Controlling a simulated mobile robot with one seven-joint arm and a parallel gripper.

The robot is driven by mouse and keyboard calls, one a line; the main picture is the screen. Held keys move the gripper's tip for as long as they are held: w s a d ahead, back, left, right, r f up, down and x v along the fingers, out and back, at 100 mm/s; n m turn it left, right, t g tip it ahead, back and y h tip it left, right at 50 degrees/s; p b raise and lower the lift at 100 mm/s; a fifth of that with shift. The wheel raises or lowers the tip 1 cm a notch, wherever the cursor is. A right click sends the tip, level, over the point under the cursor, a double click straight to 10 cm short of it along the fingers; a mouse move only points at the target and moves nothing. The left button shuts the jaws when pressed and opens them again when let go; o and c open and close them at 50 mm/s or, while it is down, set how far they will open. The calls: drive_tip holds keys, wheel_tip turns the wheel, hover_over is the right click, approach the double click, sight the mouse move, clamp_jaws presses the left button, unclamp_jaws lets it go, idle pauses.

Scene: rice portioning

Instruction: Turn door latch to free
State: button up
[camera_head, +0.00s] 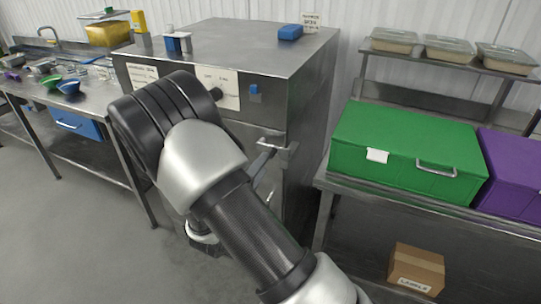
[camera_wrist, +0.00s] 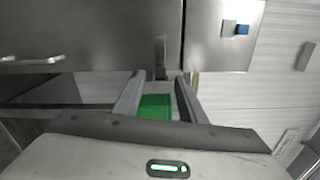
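The steel cabinet (camera_head: 300,85) stands in the middle of the head view, with a seam between its upper panel and its door. The door latch (camera_head: 280,146) is a small metal lever at the door's right side, just under that seam. In the wrist view, the latch (camera_wrist: 160,58) shows as a dark bar beside the seam. My gripper (camera_wrist: 156,84) is open, its two fingers apart on either side of the latch's line. I cannot tell whether either touches it. Nothing is gripped. In the head view my arm hides the gripper and much of the door.
A door pull handle (camera_wrist: 32,60) lies farther along the door. A green box (camera_head: 400,150) and a purple box (camera_head: 515,170) sit on the right bench, close to the cabinet. A cardboard box (camera_head: 416,268) is below. A sink bench (camera_head: 90,95) stands at left.

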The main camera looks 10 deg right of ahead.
sight(271, 152)
drive_tip(key=x, duration=0.6)
drive_tip(key=shift+w+d, duration=0.25)
drive_tip(key=shift+w, duration=0.05)
clamp_jaws()
